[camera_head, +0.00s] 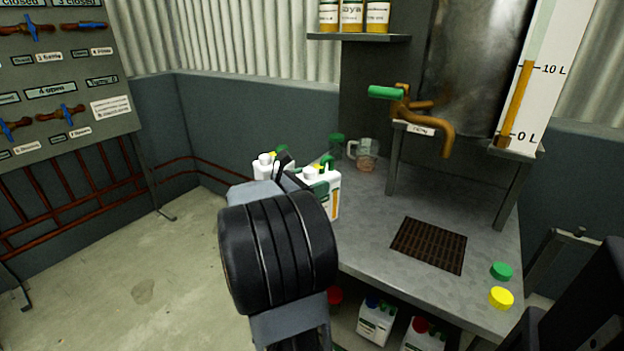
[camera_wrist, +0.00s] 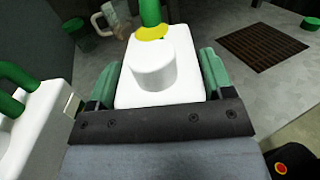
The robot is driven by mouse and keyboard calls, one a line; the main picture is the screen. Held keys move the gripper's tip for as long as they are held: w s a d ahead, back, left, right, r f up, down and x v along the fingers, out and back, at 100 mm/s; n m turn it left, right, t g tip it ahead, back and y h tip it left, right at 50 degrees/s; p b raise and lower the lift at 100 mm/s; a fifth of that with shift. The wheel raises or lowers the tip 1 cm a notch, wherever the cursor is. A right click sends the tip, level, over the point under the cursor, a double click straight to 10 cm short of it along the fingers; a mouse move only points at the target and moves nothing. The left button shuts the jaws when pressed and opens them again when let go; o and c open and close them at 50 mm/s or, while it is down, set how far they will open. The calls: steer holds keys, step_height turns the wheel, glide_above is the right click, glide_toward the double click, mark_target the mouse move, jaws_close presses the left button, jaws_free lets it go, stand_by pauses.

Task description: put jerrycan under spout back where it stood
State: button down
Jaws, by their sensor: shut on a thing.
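My gripper (camera_head: 291,176) is shut on a white jerrycan (camera_head: 331,196) with a white cap, a yellow ring and a green part on top, at the bench's left end. In the wrist view, its green-padded fingers (camera_wrist: 160,88) flank the jerrycan's white top (camera_wrist: 122,92). The head view does not show whether its base touches the bench. A second white jerrycan (camera_head: 261,168) is just left of it, partly hidden by my gripper. It shows in the wrist view with a green handle (camera_wrist: 35,125). The brown spout (camera_head: 447,142) with a green lever stands right, over a dark grate (camera_head: 430,246).
A clear jug (camera_head: 366,155) and a green-lidded jar (camera_head: 336,146) stand behind the held jerrycan. Green (camera_head: 501,271) and yellow (camera_head: 501,298) caps lie at the bench's right. The grate is empty. More jerrycans (camera_head: 376,322) sit below the bench.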

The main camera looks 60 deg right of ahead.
jaws_free()
steer(key=shift+f, duration=0.15)
steer(key=shift+r, duration=0.25)
steer(key=p+v, duration=0.2)
steer(key=v, duration=1)
steer(key=s+a+f+m+t+y, duration=0.1)
steer(key=a+f+m+t+y, duration=0.2)
steer(key=a, duration=0.5)
steer(key=s+a+f+m+t+y, duration=0.1)
steer(key=a+f+m+t+y, duration=0.2)
steer(key=a+m+y, duration=0.3)
steer(key=s+a+f+m+t+y, duration=0.1)
steer(key=a+f+m+t+y, duration=0.2)
steer(key=a+y, duration=0.4)
steer(key=a+f+m, duration=0.1)
steer(key=a+f, duration=0.1)
steer(key=a, duration=0.3)
steer(key=shift+f+t+y, duration=0.25)
steer(key=shift+t+y, duration=0.05)
steer(key=shift+t, duration=0.1)
